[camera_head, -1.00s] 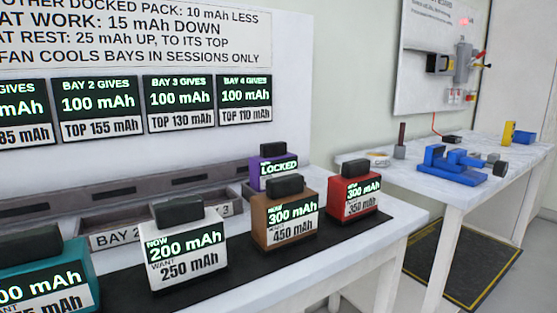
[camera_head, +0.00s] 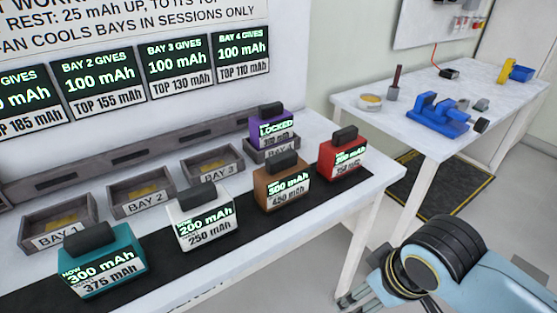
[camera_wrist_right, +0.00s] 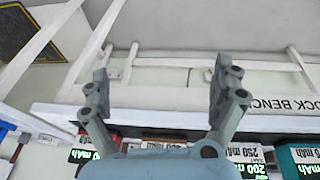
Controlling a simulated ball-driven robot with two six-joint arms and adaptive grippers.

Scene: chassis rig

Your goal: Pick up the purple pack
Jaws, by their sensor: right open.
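The purple pack (camera_head: 268,134) has a dark top handle and a label reading LOCKED. It sits upright in the rightmost bay at the back of the bench, behind the brown pack (camera_head: 282,186) and the red pack (camera_head: 342,158). My right gripper (camera_head: 372,292) is low at the right, in front of the bench and well apart from the purple pack. In the right wrist view it (camera_wrist_right: 160,78) is open with nothing between its fingers. I cannot make out the purple pack in that view. My left gripper is out of view.
A white pack (camera_head: 207,220) and a teal pack (camera_head: 103,262) stand on the black strip (camera_head: 240,238) along the bench front. Bays 1 (camera_head: 60,240), 2 and 3 hold no packs. A second table (camera_head: 405,128) with blue parts (camera_head: 438,122) stands right, across a gap.

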